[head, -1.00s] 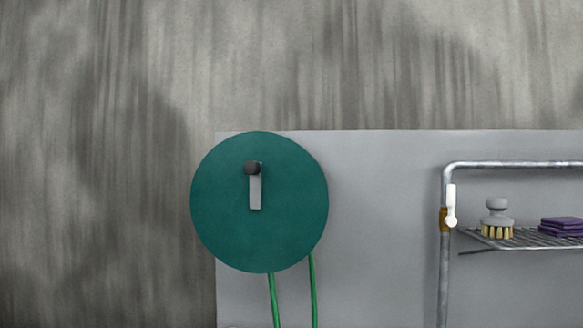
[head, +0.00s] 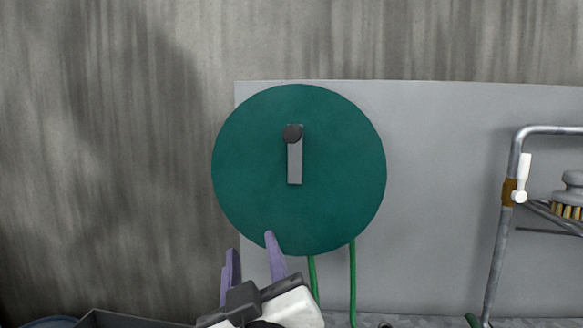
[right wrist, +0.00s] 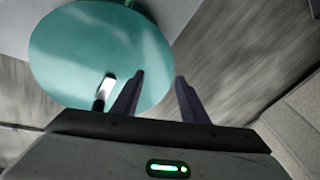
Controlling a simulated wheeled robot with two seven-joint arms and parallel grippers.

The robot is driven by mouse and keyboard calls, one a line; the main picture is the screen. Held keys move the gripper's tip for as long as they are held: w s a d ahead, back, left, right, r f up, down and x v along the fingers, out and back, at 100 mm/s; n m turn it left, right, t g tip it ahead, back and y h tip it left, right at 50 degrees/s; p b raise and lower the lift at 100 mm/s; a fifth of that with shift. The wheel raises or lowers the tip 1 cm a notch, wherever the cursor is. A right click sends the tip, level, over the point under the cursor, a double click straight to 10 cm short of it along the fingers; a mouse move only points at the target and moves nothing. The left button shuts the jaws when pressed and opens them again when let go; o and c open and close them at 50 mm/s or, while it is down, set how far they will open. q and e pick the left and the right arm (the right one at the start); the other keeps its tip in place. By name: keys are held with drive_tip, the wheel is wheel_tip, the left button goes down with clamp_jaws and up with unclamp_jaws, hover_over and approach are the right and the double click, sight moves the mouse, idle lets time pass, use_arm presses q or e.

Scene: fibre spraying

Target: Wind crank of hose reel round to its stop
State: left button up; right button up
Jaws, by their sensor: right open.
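The hose reel (head: 340,190) is a round teal disc in front of a grey panel. Its crank is a grey bar (head: 295,165) pointing up from the middle, with a dark round knob (head: 292,133) at its upper end. My right gripper (head: 250,245) is at the bottom of the head view, below the crank, its purple fingers apart with nothing between them. One finger overlaps the reel's lower edge in the picture. The right wrist view shows the open fingers (right wrist: 158,82), the reel (right wrist: 75,50) and the crank (right wrist: 106,92) just left of them. My left gripper is not in view.
Green hose (head: 352,285) hangs below the reel. At the right stand a metal pipe (head: 497,250) with a white-handled valve (head: 523,180) and a brush (head: 571,195) on a wire shelf. The wall left of the reel is bare.

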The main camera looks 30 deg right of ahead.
sight(291, 136)
drive_tip(key=s+d+r+m+h, duration=0.2)
drive_tip(key=s+r+m+h, duration=0.35)
drive_tip(key=r, duration=0.75)
drive_tip(key=shift+n+t, duration=0.3)
drive_tip(key=shift+n, duration=0.05)
drive_tip(key=p+x, duration=0.1)
drive_tip(key=x, duration=0.2)
drive_tip(key=p+x, duration=0.1)
drive_tip(key=x, duration=0.2)
drive_tip(key=p+x, duration=0.1)
drive_tip(key=x, duration=0.1)
drive_tip(key=shift+d+r+p, duration=0.3)
drive_tip(key=shift+d+r, duration=0.15)
drive_tip(key=shift+d, duration=0.05)
drive_tip(key=shift+w+d+r, duration=0.1)
drive_tip(key=shift+w+d, duration=0.2)
drive_tip(key=shift+w, duration=0.2)
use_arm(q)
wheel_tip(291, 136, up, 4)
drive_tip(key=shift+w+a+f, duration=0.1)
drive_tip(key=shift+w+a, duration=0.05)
use_arm(e)
clamp_jaws()
